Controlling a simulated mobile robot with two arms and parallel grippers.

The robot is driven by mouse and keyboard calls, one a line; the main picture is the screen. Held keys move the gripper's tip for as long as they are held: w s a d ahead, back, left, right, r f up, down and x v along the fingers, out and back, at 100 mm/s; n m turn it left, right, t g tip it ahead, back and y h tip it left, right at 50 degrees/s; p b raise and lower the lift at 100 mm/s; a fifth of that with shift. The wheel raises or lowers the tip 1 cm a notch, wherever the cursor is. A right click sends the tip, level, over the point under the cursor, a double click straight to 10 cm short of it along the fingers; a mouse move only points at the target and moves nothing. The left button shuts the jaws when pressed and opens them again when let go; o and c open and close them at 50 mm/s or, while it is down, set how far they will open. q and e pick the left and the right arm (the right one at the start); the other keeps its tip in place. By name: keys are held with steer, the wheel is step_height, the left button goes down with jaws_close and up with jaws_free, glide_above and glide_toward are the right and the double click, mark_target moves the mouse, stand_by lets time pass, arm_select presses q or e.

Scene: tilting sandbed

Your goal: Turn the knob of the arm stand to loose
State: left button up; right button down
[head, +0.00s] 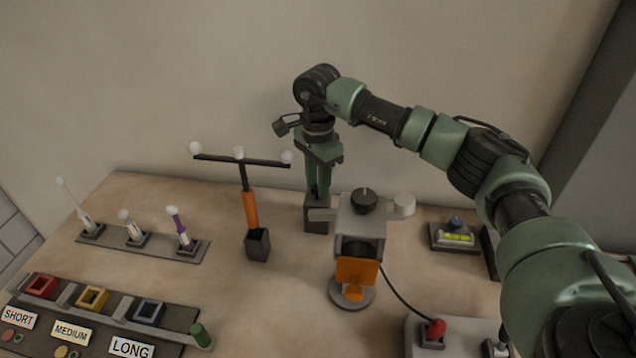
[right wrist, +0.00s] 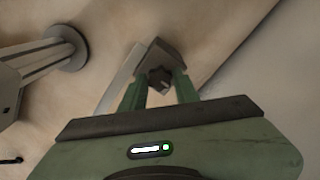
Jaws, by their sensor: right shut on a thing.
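The arm stand, a dark grey block (head: 316,222), stands at the table's back, near the middle of the head view. Its dark knob (right wrist: 158,79) shows between my fingers in the right wrist view, on the grey block (right wrist: 163,54). My right gripper (head: 318,192) reaches down from above with its green fingers on either side of the knob, shut on it. The fingers hide the knob in the head view. I cannot read the knob's setting. My left gripper is out of view.
Close to the right is a grey device (head: 348,222) with a black top knob and orange plate. An orange-handled tool (head: 250,210) stands left. A level (head: 456,237) and red button (head: 436,327) lie right; a probe rack (head: 150,246) and labelled tray (head: 180,338) left.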

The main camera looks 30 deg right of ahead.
stand_by(0.3)
steer(key=c, duration=1.1)
jaws_free()
steer(key=shift+o, duration=0.2)
steer(key=shift+a, duration=0.1)
step_height(320, 180, up, 8)
steer(key=shift+f+b, duration=0.1)
steer(key=shift+b, duration=0.4)
